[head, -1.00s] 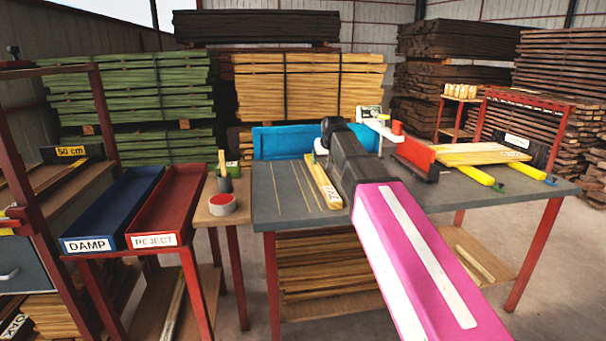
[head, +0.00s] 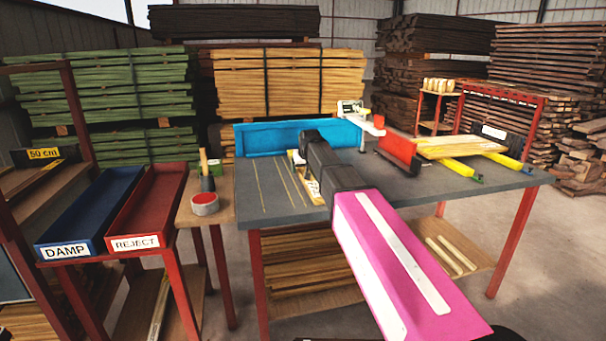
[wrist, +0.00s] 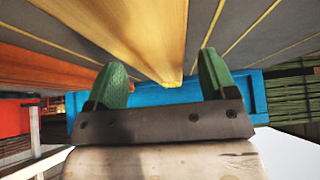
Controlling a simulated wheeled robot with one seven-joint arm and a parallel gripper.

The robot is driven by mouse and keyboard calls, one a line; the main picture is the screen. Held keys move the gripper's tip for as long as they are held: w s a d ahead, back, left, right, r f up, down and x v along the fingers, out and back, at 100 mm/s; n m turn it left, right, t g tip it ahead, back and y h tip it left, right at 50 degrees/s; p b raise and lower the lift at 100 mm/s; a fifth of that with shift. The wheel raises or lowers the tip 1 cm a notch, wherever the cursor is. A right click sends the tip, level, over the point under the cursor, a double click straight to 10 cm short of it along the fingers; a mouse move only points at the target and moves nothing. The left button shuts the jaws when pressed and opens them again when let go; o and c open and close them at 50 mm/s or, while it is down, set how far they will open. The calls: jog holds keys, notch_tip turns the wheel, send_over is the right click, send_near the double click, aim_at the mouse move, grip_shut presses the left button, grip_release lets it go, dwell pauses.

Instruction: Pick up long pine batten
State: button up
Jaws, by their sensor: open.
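A pale pine batten (head: 314,194) lies on the grey bench, left of its middle, partly hidden behind my dark wrist. In the wrist view the batten (wrist: 140,32) runs from the top edge down towards the space between the green fingers. My gripper (wrist: 163,82) is open, one finger to each side of the batten's line. I cannot tell whether a finger touches it. In the head view my gripper (head: 298,160) is mostly hidden, at the batten's far part.
Boards (head: 458,147) rest on yellow supports. The bench's left part is clear.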

jog(key=shift+w+a+f, duration=0.1)
jog(key=shift+w+f, duration=0.2)
jog(key=shift+f, duration=0.25)
jog(key=c, duration=1.2)
jog(key=shift+r, duration=0.1)
jog(key=shift+c, duration=0.2)
